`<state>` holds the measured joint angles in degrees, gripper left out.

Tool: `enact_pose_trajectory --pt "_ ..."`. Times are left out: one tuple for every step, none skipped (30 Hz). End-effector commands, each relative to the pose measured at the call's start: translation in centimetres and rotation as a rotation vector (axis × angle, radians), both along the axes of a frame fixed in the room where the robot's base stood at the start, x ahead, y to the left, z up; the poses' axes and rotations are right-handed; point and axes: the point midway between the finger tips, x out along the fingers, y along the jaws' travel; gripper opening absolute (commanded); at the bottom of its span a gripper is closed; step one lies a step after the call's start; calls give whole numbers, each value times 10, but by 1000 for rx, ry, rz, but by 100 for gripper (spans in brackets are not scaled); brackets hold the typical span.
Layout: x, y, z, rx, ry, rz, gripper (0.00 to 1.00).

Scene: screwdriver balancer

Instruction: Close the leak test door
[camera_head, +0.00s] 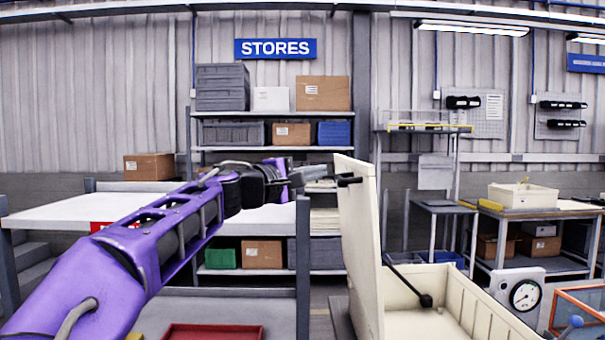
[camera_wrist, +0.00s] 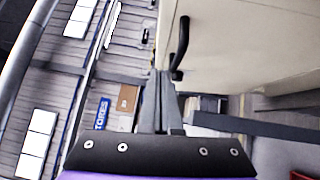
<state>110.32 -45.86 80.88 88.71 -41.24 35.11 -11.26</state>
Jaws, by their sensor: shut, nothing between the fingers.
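The leak test door (camera_head: 359,245) is a cream panel standing open, nearly upright, on the left side of a cream box (camera_head: 475,312). A black handle (camera_head: 350,181) sits near its top; the handle also shows in the wrist view (camera_wrist: 181,48). A black strut (camera_head: 408,283) reaches into the box. My gripper (camera_head: 328,172) is shut and empty, just left of the door's upper edge. In the wrist view its fingers (camera_wrist: 163,78) point along the door's face (camera_wrist: 245,45), close to the handle. Whether the fingertips touch the door cannot be told.
A pressure gauge (camera_head: 524,295) stands right of the box. A red tray (camera_head: 212,333) lies at the front, left of the door. A dark post (camera_head: 303,265) rises just below my gripper. Shelves with boxes (camera_head: 270,115) stand at the back.

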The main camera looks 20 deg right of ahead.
Motion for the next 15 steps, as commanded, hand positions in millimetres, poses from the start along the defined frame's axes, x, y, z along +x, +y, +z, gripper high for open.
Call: enact_pose_trajectory --pt "4 -11 2 0 -1 -5 0" --pt "7 -17 3 0 -1 -4 0" --pt "11 -23 3 2 -2 -4 0" --pt "14 -27 4 2 -2 -3 0" --pt "16 -32 4 1 -3 -4 0" --pt "16 -38 4 3 -3 -2 0" --pt "14 -42 4 4 -3 -2 0" --pt "12 -47 4 3 -3 -2 0" --pt "11 -52 4 2 -1 -1 0" --pt "10 -55 5 2 -1 -1 0" --pt "9 -58 5 2 -2 -1 0" --pt "8 -61 6 2 -2 0 0" --pt "7 -63 6 2 -2 0 0" --pt "7 -65 6 2 -2 1 0" --pt "7 -66 7 2 -1 1 0"
